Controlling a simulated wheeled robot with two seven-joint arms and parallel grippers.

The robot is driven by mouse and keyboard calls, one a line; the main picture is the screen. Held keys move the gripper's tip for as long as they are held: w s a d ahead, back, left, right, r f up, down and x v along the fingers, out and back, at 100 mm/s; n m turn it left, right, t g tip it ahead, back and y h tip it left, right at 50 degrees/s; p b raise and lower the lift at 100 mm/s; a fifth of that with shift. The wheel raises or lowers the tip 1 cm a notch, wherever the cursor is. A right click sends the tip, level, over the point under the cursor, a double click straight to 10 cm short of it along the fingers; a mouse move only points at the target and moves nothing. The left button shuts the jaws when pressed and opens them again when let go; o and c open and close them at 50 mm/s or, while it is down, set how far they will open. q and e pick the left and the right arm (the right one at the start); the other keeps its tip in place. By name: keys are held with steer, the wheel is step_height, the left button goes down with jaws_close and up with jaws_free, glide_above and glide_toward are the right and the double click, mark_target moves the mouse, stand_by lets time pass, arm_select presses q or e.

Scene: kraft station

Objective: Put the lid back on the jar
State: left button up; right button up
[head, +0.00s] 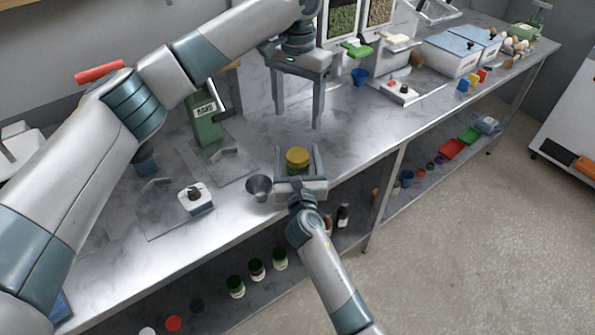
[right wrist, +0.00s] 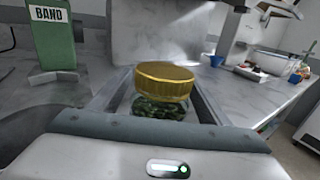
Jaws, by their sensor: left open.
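The jar (right wrist: 160,110), glass with dark green contents, stands on the marble counter near its front edge. The gold lid (head: 297,155) is on top of the jar and hides most of it from the head view. In the right wrist view the lid (right wrist: 165,80) looks slightly tilted; I cannot tell whether it is fully seated. My right gripper (head: 298,153) is low, with one finger on each side of the jar and visible gaps. My left gripper (head: 298,118) is open and empty, fingers pointing down, behind and above the jar.
A small metal cup (head: 259,188) stands just left of my right gripper. A blue cup (head: 360,77) is at the back right. The counter right of the jar is clear.

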steer(key=shift+s, duration=0.1)
steer(key=s+d+b, duration=0.1)
steer(key=s+b, duration=0.1)
steer(key=s, duration=1.5)
steer(key=shift+d, duration=0.25)
steer(key=shift+s, duration=0.15)
